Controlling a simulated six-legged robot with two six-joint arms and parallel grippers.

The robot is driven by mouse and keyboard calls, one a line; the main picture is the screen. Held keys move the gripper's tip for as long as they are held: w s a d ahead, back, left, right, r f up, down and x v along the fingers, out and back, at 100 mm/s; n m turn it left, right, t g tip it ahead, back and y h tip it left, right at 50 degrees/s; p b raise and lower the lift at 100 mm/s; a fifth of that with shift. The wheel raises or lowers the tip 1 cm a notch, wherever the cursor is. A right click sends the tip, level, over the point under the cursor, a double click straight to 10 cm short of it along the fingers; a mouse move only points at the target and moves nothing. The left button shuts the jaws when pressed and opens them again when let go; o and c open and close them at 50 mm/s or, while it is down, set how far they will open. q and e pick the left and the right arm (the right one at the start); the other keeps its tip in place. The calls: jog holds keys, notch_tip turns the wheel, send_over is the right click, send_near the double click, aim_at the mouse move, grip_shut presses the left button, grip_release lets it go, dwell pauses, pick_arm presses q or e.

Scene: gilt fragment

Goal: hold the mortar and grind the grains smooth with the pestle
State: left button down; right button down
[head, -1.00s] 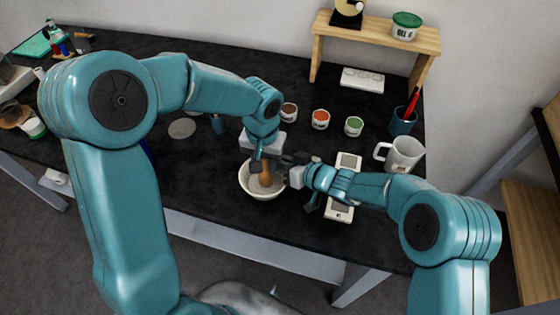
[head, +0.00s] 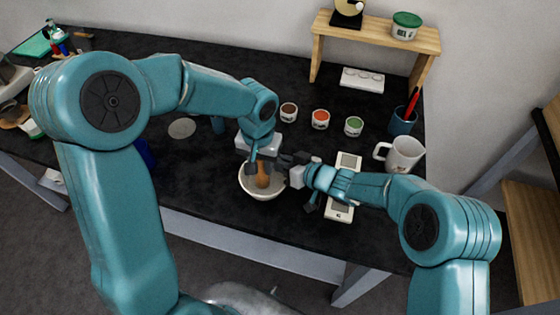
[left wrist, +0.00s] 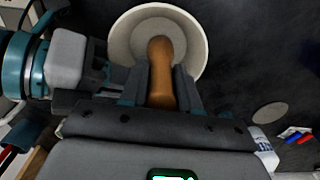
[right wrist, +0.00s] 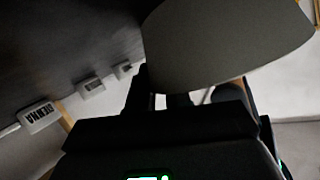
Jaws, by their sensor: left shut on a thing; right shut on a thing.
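The mortar is a cream bowl (head: 262,194) on the black table, near its front edge. In the left wrist view the mortar (left wrist: 122,35) shows from above, and the wooden pestle (left wrist: 161,65) stands in it. My left gripper (head: 262,168) is shut on the pestle (head: 262,180) from above; its fingers flank the shaft in the left wrist view. Any grains in the bowl cannot be made out. My right gripper (head: 286,180) reaches in from the right and is shut on the mortar's rim. The mortar's pale wall (right wrist: 225,45) fills the upper part of the right wrist view.
A scale-like white device (head: 340,208) lies under my right arm. Several small jars, one with orange contents (head: 320,119), stand behind the mortar. A white mug (head: 403,155) and a blue cup (head: 402,122) stand at the right. A wooden shelf (head: 375,32) is at the back.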

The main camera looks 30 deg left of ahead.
pick_arm(q)
jog(key=shift+s+d+f, duration=0.1)
jog(key=shift+d, duration=0.45)
pick_arm(e)
jog(key=shift+s+f, duration=0.1)
jog(key=shift+f, duration=0.2)
pick_arm(q)
jog(key=shift+w+a, duration=0.6)
jog(key=shift+w, duration=0.2)
jog(key=shift+s+a, duration=0.2)
jog(key=shift+s, duration=0.8)
jog(key=shift+w+d, duration=0.6)
jog(key=shift+d, duration=0.3)
jog(key=shift+a+r, duration=0.1)
jog(key=shift+r, duration=0.1)
jog(key=shift+s+a+r, duration=0.1)
jog(key=shift+a+r, duration=0.15)
jog(key=shift+r, duration=0.35)
jog(key=shift+a+r, duration=0.25)
jog(key=shift+r, duration=0.3)
pick_arm(e)
jog(key=c, duration=1.2)
grip_release()
jog(key=shift+c, duration=0.2)
jog(key=shift+o, duration=1.3)
jog(key=shift+r, duration=0.1)
